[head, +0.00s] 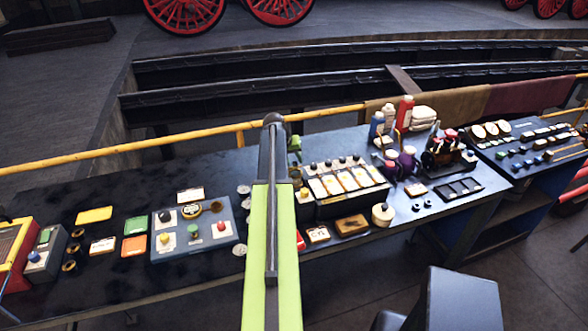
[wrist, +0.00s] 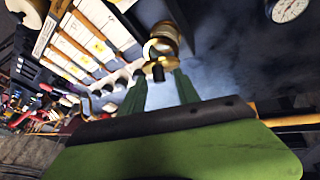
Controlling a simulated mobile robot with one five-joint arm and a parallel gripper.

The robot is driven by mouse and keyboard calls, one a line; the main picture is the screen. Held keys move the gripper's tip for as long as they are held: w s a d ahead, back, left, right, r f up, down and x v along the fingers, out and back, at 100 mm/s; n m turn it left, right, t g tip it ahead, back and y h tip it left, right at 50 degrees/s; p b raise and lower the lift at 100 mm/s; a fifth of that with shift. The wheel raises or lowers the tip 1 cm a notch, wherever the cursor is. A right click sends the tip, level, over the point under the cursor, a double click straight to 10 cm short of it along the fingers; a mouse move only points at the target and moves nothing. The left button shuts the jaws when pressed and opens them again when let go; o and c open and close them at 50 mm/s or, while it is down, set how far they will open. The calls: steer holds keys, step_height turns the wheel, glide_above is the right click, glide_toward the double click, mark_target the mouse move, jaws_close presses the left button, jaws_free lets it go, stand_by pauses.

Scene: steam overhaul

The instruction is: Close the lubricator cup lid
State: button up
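In the wrist view a small brass cup (wrist: 166,32), which looks like the lubricator cup, stands at the top centre just beyond my fingertips. A bright gold curved rim and a dark knob (wrist: 157,73) show on its near side. I cannot tell from this angle how far its lid stands open. My gripper (wrist: 160,82) has two green fingers set apart on either side of the knob, with nothing clearly held between them. In the head view my green arm covers the middle of the bench, and I cannot make out the cup or my fingertips there.
A box with a row of white-labelled panels (head: 343,182) stands right of my arm on the dark bench. A grey control panel (head: 194,228) lies to the left. A cream pot (head: 382,214) stands near the front edge. A yellow rail (head: 180,142) runs behind the bench.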

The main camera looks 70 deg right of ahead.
steer(key=shift+d+f, duration=0.1)
steer(key=shift+f, duration=0.1)
jaws_close()
